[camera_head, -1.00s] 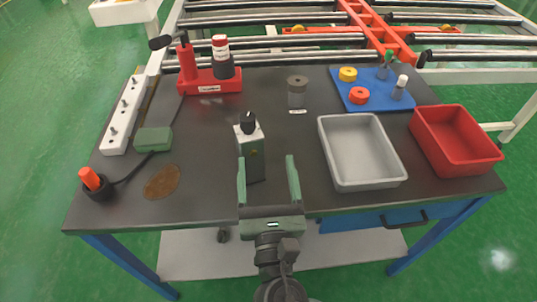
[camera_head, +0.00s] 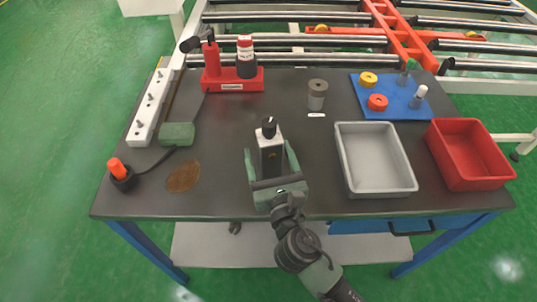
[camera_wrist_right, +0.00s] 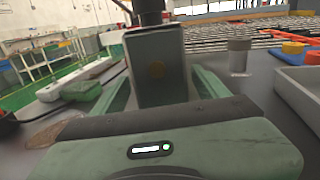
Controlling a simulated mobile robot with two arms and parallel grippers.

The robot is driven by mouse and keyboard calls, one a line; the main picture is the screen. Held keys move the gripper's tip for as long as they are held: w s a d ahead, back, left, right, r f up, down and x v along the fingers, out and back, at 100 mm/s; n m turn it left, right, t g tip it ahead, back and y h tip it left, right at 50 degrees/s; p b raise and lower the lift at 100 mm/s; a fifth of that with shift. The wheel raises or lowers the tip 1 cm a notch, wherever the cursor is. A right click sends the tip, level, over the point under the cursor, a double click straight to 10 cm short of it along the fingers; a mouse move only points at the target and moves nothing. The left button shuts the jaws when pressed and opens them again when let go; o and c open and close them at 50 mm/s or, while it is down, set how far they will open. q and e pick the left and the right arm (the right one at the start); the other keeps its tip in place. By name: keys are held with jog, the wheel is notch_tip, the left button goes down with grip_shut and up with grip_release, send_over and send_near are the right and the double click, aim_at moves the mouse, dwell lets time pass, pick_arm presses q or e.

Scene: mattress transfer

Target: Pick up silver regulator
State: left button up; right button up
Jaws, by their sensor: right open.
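The silver regulator (camera_head: 269,150) is a box-shaped silver-grey block with a black knob on top. It stands upright on the dark table in front of my right arm. My right gripper (camera_head: 269,162) is open, with one green finger on each side of the regulator. In the right wrist view the regulator (camera_wrist_right: 158,68) stands large between the gripper's fingers (camera_wrist_right: 155,85), its lower part hidden behind the gripper body. I cannot tell whether either finger touches it. My left gripper is not in view.
A grey tray (camera_head: 343,168) and a red bin (camera_head: 437,150) stand to the right. A blue board (camera_head: 392,113) holds several small parts. A metal cylinder (camera_head: 317,96) stands behind the regulator. A red holder (camera_head: 250,80) and white strip (camera_head: 149,110) are at back left.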

aim_at(271, 149)
jog(key=shift+w, duration=0.1)
grip_shut()
jog(key=shift+r, duration=0.2)
jog(key=shift+r+p, duration=0.3)
jog(key=shift+r, duration=0.15)
notch_tip(271, 149, up, 18)
jog(key=p, duration=0.5)
jog(key=shift+f+p, duration=0.25)
jog(key=shift+p, duration=0.05)
jog(key=shift+r, duration=0.8)
jog(key=shift+f+b, duration=0.4)
jog(key=shift+f, duration=0.6)
jog(key=shift+f, duration=0.35)
jog(key=shift+f+b, duration=3.6)
jog(key=shift+f, duration=2.55)
